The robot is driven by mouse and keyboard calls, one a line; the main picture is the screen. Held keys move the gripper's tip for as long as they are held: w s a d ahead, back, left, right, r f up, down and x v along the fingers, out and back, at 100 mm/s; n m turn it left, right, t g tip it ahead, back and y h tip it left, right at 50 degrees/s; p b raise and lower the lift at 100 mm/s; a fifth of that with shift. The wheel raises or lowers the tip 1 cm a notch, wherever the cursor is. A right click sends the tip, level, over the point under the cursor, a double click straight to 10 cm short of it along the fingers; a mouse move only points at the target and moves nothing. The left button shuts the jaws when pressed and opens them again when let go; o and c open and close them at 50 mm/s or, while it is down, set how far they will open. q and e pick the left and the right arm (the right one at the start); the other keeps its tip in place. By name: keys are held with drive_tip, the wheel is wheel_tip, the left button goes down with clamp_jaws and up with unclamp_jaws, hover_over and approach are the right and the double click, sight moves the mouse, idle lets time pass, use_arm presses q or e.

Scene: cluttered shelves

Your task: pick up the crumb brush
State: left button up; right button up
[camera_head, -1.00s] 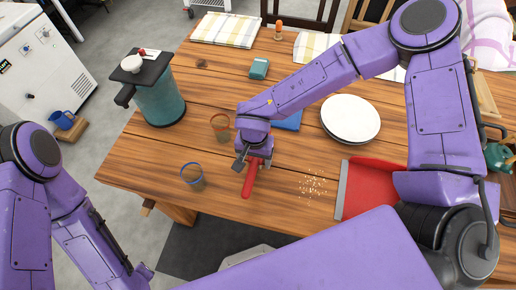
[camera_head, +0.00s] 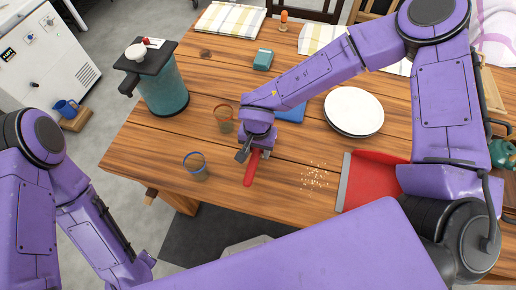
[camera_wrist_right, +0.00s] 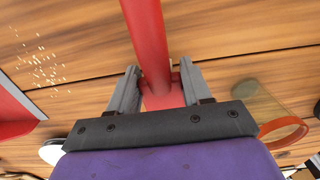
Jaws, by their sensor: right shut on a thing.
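The crumb brush has a red handle (camera_head: 251,171) that points toward the table's front edge in the head view. My right gripper (camera_head: 254,151) is shut on it. In the right wrist view the red crumb brush (camera_wrist_right: 150,45) runs up from between the two grey fingers of my right gripper (camera_wrist_right: 158,90). Its far end is hidden by the gripper. I cannot tell whether it touches the table. My left arm is at the left of the head view; its gripper does not show clearly.
Crumbs (camera_head: 314,176) lie right of the brush, beside a red dustpan (camera_head: 372,180). Two cups, one blue-rimmed (camera_head: 196,166) and one brown-rimmed (camera_head: 224,118), stand to the left. A white plate stack (camera_head: 354,110), blue cloth (camera_head: 291,114) and teal jug (camera_head: 165,93) stand farther back.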

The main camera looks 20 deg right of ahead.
drive_tip(key=w+r, duration=0.1)
drive_tip(key=r, duration=0.1)
drive_tip(key=w+d+r, duration=0.1)
drive_tip(key=r, duration=0.1)
drive_tip(key=w+d+r, duration=0.1)
drive_tip(key=r, duration=0.1)
drive_tip(key=shift+w+d+r, duration=0.1)
drive_tip(key=shift+w+r, duration=0.05)
drive_tip(key=shift+r, duration=0.05)
drive_tip(key=w+d+r+b, duration=0.1)
drive_tip(key=w+d+r, duration=0.4)
drive_tip(key=w, duration=0.3)
drive_tip(key=shift+d, duration=0.45)
drive_tip(key=shift+r, duration=0.1)
drive_tip(key=o, duration=0.3)
drive_tip(key=shift+c, duration=1.4)
